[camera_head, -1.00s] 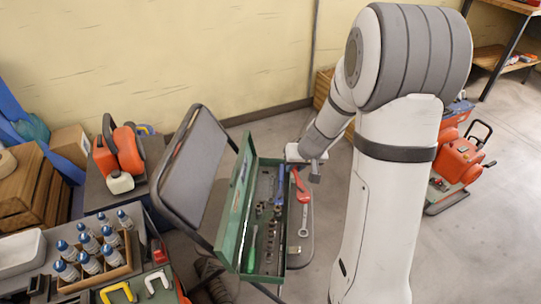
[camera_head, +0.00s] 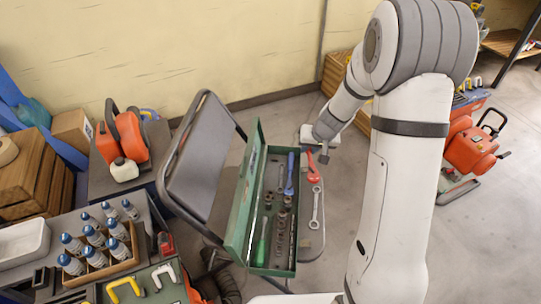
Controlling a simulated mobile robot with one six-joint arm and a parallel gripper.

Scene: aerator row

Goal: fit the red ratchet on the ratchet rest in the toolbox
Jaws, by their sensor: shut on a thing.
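The red ratchet (camera_head: 313,170) is at the right side of the open green toolbox (camera_head: 238,225), just below my gripper (camera_head: 319,153). My gripper is shut on the ratchet; the fingertips are small and their exact contact is hard to make out. The toolbox stands on a chair seat with its lid raised on the left. Inside it are a blue-handled tool (camera_head: 290,175), a green screwdriver (camera_head: 261,243) and several dark sockets. I cannot make out the ratchet rest among them.
A silver wrench (camera_head: 316,207) lies on the chair seat (camera_head: 312,243) right of the toolbox. The chair back (camera_head: 200,150) rises at the left. A crate of bottles (camera_head: 105,262) stands on a bench at lower left.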

